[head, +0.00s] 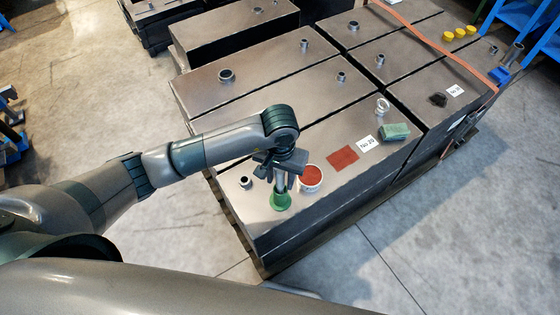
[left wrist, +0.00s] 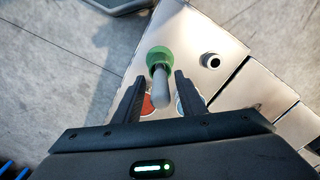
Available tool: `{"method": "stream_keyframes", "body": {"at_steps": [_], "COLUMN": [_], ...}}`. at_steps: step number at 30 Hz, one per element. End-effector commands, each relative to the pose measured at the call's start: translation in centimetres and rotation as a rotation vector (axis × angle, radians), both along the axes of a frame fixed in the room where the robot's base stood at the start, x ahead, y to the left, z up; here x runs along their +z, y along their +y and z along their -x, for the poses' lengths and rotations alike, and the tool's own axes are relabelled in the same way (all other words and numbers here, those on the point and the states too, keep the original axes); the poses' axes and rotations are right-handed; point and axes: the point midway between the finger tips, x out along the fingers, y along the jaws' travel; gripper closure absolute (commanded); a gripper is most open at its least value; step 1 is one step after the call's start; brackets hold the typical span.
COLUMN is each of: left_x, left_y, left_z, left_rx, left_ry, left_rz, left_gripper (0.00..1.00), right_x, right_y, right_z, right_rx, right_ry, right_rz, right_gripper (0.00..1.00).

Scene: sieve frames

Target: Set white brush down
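A pale grey-white handle (left wrist: 161,88) rises from a round green base (left wrist: 159,58); this is likely the white brush. In the head view the green base (head: 281,201) appears to stand upright on the dark box top near its front corner. My left gripper (head: 281,172) is over it, pointing down. In the left wrist view the fingers of the left gripper (left wrist: 161,78) are apart, one on each side of the handle, with gaps showing on both sides. The handle's upper part is partly hidden by the gripper in the head view. My right gripper is not in view.
A white-rimmed round dish with red inside (head: 311,176) is close right of the gripper. A small dark ring (head: 245,182) is to its left. A red patch (head: 342,158), a white label (head: 366,144) and a green block (head: 396,131) lie farther right.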

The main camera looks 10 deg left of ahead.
Motion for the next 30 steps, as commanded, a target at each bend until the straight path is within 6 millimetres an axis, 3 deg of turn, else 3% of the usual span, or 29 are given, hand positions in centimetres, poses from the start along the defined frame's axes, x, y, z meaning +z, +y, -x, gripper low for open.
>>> {"method": "stream_keyframes", "body": {"at_steps": [18, 24, 30], "left_x": [9.2, 10.4, 10.6], "left_y": [0.0, 0.0, 0.0], "left_z": [0.0, 0.1, 0.1], "left_rx": [-0.002, -0.001, -0.001], "left_ry": [-0.003, 0.000, 0.001], "left_rz": [0.000, -0.001, -0.001], "left_gripper": [0.63, 0.63, 0.63], "right_x": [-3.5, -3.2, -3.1], "right_y": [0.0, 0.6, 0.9], "right_z": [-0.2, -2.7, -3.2], "right_rx": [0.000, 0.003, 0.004], "right_ry": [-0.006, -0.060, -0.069], "right_rz": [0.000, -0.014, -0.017], "right_gripper": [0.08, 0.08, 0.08]}}
